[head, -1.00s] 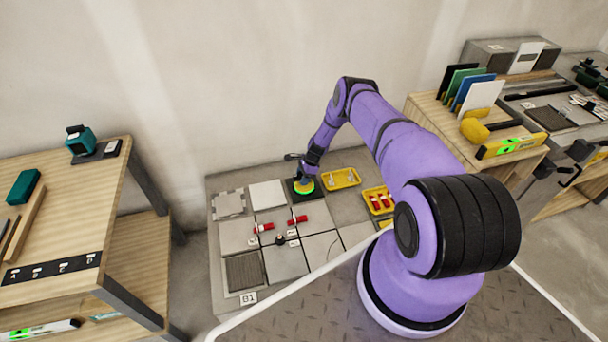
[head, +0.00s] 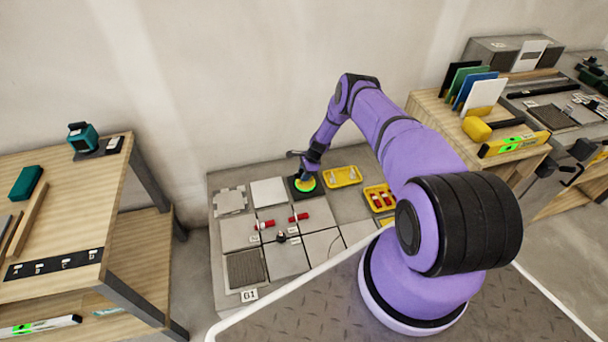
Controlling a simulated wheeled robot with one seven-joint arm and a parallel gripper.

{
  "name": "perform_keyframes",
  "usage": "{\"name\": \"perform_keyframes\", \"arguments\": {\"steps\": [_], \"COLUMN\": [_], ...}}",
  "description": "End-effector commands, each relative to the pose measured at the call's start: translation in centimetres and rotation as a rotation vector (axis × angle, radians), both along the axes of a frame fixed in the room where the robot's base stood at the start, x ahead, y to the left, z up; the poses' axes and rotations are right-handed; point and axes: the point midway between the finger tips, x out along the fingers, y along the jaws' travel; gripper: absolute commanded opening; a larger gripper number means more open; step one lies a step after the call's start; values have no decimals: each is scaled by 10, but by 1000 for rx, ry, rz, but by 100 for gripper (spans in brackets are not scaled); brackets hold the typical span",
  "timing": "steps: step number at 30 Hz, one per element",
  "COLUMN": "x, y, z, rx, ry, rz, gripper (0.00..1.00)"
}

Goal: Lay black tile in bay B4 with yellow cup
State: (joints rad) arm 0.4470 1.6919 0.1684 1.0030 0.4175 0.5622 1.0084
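The black tile (head: 293,192) lies at the back row of the grey tiled slab, right of a white tile. A round yellow cup with a bright green ring (head: 306,183) is on top of it. My gripper (head: 309,170) is directly over the cup, reaching down from above. The fingers are small and dark, and I cannot tell whether they are closed on the cup. I cannot tell whether the tile is flush with its neighbours. The B1 label (head: 249,295) is at the slab's front left; no B4 label is legible.
Red clips (head: 299,217) and a small dark knob (head: 281,237) stand on the tile joints in front. Yellow trays (head: 343,176) are to the right. A wooden bench (head: 60,180) is on the left; a shelf with coloured tiles (head: 470,85) is at the right.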

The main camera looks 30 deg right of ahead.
Motion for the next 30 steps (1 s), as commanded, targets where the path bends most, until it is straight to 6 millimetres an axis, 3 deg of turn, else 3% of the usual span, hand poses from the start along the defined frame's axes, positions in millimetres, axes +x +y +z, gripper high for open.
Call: {"name": "perform_keyframes", "arguments": {"steps": [14,30], "x": [-1,-9], "y": [-3,-35], "z": [8,87], "rx": [0,0], "ry": [0,0], "rz": [0,0], "gripper": [53,53]}}
